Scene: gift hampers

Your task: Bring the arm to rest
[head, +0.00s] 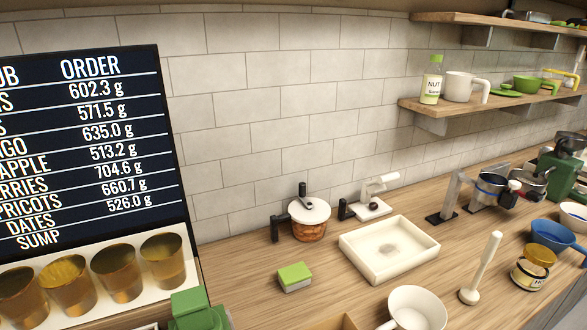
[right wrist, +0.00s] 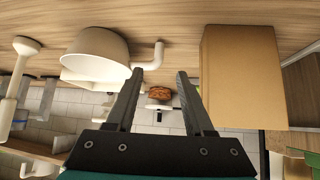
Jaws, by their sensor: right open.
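My right gripper (right wrist: 160,73) is open in the right wrist view, with two dark fingers apart and nothing between them. That view appears upside down. A white cup (right wrist: 97,52) with a handle is near the left fingertip, and a brown box (right wrist: 243,80) is just right of the right finger. I cannot tell whether either touches the gripper. Neither gripper can be made out in the head view.
In the head view, a white tray (head: 350,258), a white-lidded woven pot (head: 309,222), a green-topped block (head: 294,278) and a white bowl (head: 417,305) stand on the wooden counter (head: 245,260). An order board (head: 90,150) is at left; shelves (head: 500,97) are at right.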

